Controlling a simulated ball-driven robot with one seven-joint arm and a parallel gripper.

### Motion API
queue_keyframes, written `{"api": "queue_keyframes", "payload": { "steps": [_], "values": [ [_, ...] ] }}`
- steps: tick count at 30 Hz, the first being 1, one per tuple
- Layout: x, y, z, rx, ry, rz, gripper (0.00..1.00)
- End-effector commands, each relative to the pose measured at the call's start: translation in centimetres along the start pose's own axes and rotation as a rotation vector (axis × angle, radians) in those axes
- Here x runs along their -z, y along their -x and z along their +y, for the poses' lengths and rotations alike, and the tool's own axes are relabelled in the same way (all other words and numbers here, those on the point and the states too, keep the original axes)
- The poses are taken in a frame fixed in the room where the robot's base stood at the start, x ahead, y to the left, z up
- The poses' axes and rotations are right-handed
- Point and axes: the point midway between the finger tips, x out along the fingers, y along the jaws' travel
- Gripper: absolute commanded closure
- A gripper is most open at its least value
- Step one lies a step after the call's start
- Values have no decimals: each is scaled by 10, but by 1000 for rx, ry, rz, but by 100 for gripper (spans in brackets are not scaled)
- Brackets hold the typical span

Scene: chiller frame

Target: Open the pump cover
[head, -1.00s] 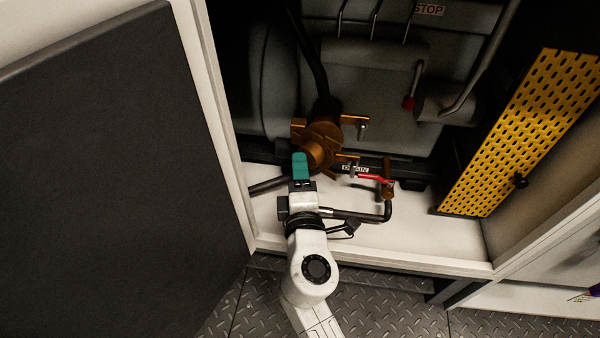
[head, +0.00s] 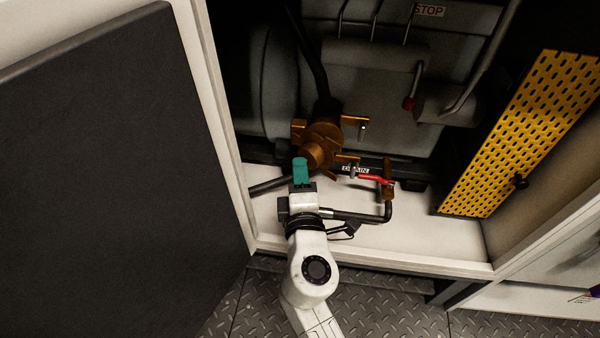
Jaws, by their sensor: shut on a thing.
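The bronze pump body (head: 324,133) sits low in the open cabinet, with lugs sticking out to its right. Its round cover (head: 312,155) faces the front, at the end of the body. My gripper (head: 300,166) has teal fingers and reaches up from below to the lower left of the cover's face. The fingers are shut, with their tips at the cover's near edge. The spot they hold is hidden behind the fingers. One lug carries a metal bolt (head: 362,131) at the upper right, and another bolt (head: 353,170) shows at the lower right.
A drain valve with a red handle (head: 376,181) and a dark pipe (head: 360,217) lie close on the right of my gripper. A dark door panel (head: 110,180) stands at the left. A yellow perforated guard (head: 520,130) stands at the right. The white cabinet floor (head: 430,240) is bare in front.

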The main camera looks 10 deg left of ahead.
Motion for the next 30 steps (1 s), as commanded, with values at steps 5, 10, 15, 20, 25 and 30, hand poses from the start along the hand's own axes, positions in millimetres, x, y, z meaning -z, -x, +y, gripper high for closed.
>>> {"api": "queue_keyframes", "payload": {
  "steps": [5,10,15,20,25,30],
  "values": [
    [2,0,-2,2,1,-14,100],
    [12,-2,-5,1,2,-88,100],
    [23,-3,-4,2,1,-187,100],
    [29,-4,-3,3,0,-255,100],
    [30,-3,-2,3,0,-280,100],
    [30,-3,-2,4,0,-280,100]
  ]
}}
